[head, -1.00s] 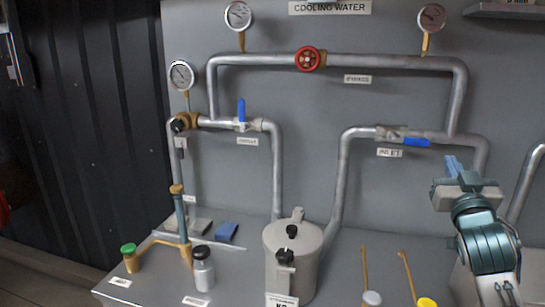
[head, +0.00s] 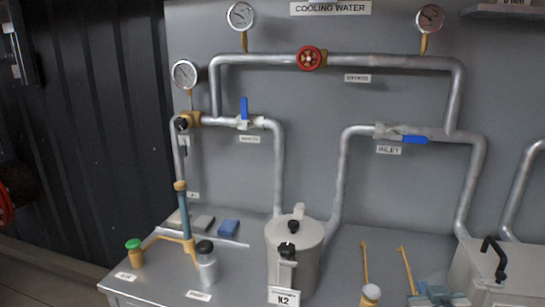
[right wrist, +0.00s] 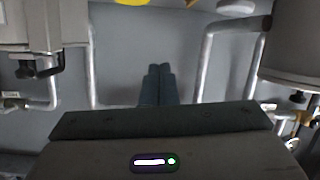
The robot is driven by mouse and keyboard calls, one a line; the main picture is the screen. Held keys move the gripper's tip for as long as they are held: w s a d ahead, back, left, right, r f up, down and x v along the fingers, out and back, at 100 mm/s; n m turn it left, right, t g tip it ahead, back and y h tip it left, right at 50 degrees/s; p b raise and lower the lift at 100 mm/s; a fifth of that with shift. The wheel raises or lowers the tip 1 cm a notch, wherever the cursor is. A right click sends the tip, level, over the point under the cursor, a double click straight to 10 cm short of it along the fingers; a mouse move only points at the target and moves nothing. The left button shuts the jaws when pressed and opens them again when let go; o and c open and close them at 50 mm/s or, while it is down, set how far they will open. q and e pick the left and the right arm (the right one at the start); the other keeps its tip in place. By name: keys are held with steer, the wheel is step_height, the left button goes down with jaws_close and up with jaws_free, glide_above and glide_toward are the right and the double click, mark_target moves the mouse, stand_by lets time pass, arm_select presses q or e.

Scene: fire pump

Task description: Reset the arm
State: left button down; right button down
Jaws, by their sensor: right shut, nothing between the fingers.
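My right gripper (head: 430,290) is at the bottom edge of the head view, right of centre, mostly cut off by the frame. It is in front of the bench, left of the grey box. In the right wrist view its two dark fingers (right wrist: 158,84) lie side by side, shut and empty, with grey panel and pipes beyond them. My left gripper is in neither view.
A lidded grey pot (head: 294,255) stands on the bench, left of the gripper. A grey box (head: 500,268) with a black handle stands to its right. A blue-handled inlet valve (head: 414,139) and red handwheel (head: 310,58) are on the wall pipes.

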steer(key=s+a+f+n+g+y, duration=0.1)
steer(key=s+a+f+g, duration=0.15)
steer(key=s+f, duration=0.6)
steer(key=s+a+f+g, duration=0.2)
steer(key=s+f+g, duration=0.3)
steer(key=s, duration=0.6)
steer(key=s+a+f+n+g+y, duration=0.1)
steer(key=s+a+f+g, duration=0.15)
steer(key=s+f, duration=0.7)
steer(key=w+d+f+g, duration=0.1)
steer(key=d+f, duration=0.1)
steer(key=f, duration=1)
steer(key=w+d+f, duration=0.1)
steer(key=f, duration=1.2)
steer(key=s+d+f, duration=0.1)
steer(key=s+f, duration=0.7)
steer(key=f, duration=0.3)
steer(key=s+f+m+g, duration=0.1)
steer(key=s+f, duration=0.8)
steer(key=f, duration=0.2)
steer(key=shift+d+g, duration=0.3)
steer(key=shift+d, duration=0.05)
steer(key=shift+s, duration=0.1)
